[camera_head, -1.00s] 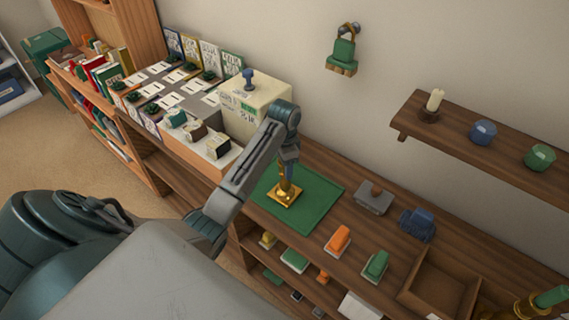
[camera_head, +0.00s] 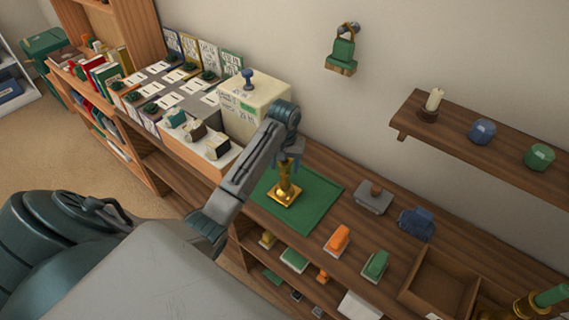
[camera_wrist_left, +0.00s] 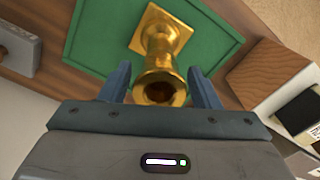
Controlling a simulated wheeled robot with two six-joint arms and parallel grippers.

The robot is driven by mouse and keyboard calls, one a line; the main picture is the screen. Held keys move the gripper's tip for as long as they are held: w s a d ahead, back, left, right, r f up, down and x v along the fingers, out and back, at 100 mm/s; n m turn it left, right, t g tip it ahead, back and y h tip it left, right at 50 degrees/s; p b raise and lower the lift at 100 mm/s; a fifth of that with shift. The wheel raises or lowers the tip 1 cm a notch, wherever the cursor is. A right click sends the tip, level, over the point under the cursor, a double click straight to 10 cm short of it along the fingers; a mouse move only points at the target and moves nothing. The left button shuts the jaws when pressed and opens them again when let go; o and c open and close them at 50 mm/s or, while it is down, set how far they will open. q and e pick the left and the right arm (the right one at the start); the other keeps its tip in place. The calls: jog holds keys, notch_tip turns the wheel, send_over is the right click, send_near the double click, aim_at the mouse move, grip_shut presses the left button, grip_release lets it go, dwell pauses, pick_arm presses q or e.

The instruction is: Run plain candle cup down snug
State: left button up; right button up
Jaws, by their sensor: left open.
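A brass candlestick (camera_head: 285,192) stands upright on a green mat on the wooden bench. Its plain candle cup (camera_wrist_left: 160,88) is at the top of the stem, with its dark opening facing the left wrist camera. My left gripper (camera_head: 290,157) is open at the cup. In the wrist view its two fingers (camera_wrist_left: 160,86) stand on either side of the cup, with visible gaps. Whether the cup sits fully down on the stem cannot be told. My right gripper does not show.
The green mat (camera_head: 324,196) is clear around the candlestick. A pale box (camera_head: 252,108) stands close behind my left wrist. A grey block (camera_head: 373,199), blue (camera_head: 416,224), orange (camera_head: 337,240) and green items (camera_head: 375,266) and an open wooden tray (camera_head: 438,282) lie to the right.

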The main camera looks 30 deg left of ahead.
pick_arm(q)
jog(key=c, duration=0.5)
jog(key=m, duration=0.6)
jog(key=shift+m, duration=0.3)
jog(key=shift+c, duration=0.2)
jog(key=m, duration=0.5)
jog(key=shift+a+m, duration=0.1)
jog(key=shift+m, duration=0.2)
jog(key=o, duration=0.5)
jog(key=shift+o, duration=0.2)
